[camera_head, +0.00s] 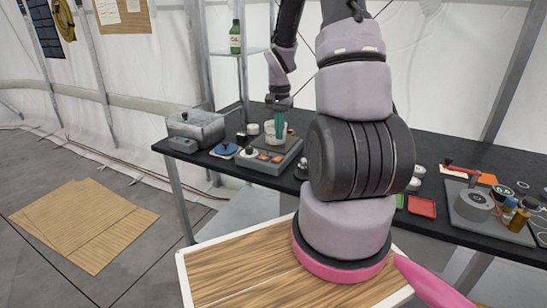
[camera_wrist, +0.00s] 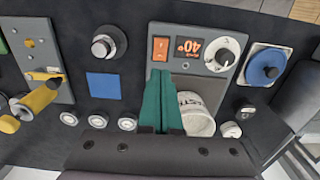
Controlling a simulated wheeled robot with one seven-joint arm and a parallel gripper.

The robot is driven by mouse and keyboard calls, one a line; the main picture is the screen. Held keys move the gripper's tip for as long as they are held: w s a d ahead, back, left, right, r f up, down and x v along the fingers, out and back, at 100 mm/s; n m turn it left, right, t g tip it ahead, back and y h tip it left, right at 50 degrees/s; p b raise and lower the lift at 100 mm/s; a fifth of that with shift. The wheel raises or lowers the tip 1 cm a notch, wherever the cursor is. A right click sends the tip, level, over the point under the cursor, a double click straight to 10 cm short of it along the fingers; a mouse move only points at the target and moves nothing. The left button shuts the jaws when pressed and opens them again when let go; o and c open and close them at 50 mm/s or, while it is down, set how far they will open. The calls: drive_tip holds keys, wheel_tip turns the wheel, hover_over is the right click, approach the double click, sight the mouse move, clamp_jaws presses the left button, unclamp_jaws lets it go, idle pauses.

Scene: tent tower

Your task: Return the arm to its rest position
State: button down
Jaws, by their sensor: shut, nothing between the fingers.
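My arm rises from the wooden platform and bends over the black table in the head view. My gripper (camera_head: 279,124) hangs above the table, its green fingers pointing down near a white cup. In the wrist view the two green fingers of my gripper (camera_wrist: 161,100) are pressed together with nothing between them. The white cup with dark lettering (camera_wrist: 197,112) lies just right of the fingers in that view, partly hidden by them. I cannot tell whether the fingers touch it.
A metal box (camera_head: 196,127) stands at the table's left end.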

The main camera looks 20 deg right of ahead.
drive_tip(key=s+a+r+n+t, duration=0.1)
drive_tip(key=s+a+r+t, duration=0.15)
drive_tip(key=r, duration=0.65)
drive_tip(key=s+a+r+n+t, duration=0.1)
drive_tip(key=s+a+r+n, duration=0.2)
drive_tip(key=r, duration=0.7)
drive_tip(key=s+a+r+n+t+y, duration=0.1)
drive_tip(key=s+a+r+t, duration=0.1)
drive_tip(key=s+a+r, duration=0.2)
drive_tip(key=s+a+r+n+t+y, duration=0.1)
drive_tip(key=s+a+r, duration=0.3)
drive_tip(key=s+r, duration=0.3)
drive_tip(key=s, duration=0.3)
drive_tip(key=shift+t, duration=0.35)
drive_tip(key=shift+d, duration=0.1)
